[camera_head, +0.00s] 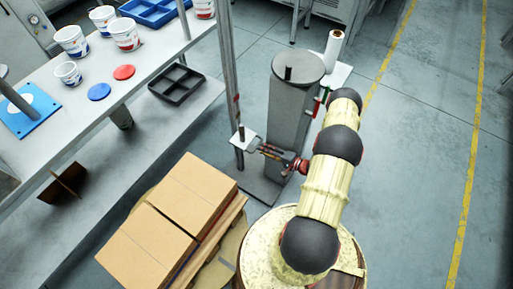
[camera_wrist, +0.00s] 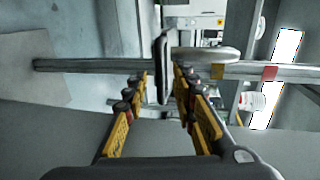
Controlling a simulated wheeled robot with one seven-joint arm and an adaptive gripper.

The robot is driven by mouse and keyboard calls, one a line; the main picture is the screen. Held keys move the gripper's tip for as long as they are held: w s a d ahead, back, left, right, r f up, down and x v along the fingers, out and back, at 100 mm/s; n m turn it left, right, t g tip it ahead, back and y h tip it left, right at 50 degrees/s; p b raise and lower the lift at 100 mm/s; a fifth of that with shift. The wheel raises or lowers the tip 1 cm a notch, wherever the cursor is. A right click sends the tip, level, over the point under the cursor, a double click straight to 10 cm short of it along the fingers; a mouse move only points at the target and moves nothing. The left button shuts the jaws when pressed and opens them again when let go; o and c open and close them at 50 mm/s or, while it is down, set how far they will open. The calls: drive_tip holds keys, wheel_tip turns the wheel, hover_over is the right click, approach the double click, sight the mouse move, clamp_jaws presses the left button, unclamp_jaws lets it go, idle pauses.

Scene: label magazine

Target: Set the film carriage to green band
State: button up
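A white plate (camera_head: 246,140) with a short dark peg sits low beside the left upright post (camera_head: 229,60); I take it for a carriage. My gripper (camera_head: 265,150) reaches the plate's right side from the right. In the wrist view my gripper (camera_wrist: 160,75) is open, with yellow-sided fingers on either side of a thin dark upright piece (camera_wrist: 162,65); gaps show on both sides of it. The post lies across the wrist view, with a red band (camera_wrist: 270,73). Another white plate (camera_head: 335,75) carries a white roll (camera_head: 333,45). A small green mark (camera_head: 316,107) shows beside the grey pillar.
The grey pillar (camera_head: 295,110) stands close behind my gripper. Cardboard boxes (camera_head: 165,225) are stacked at lower left. A long bench (camera_head: 150,75) with tubs, a dark tray (camera_head: 177,84) and coloured lids runs along the left. The floor at right is clear.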

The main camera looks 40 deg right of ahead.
drive_tip(key=b+x, duration=0.1)
drive_tip(key=x, duration=0.4)
drive_tip(key=c, duration=0.4)
clamp_jaws()
idle(0.5)
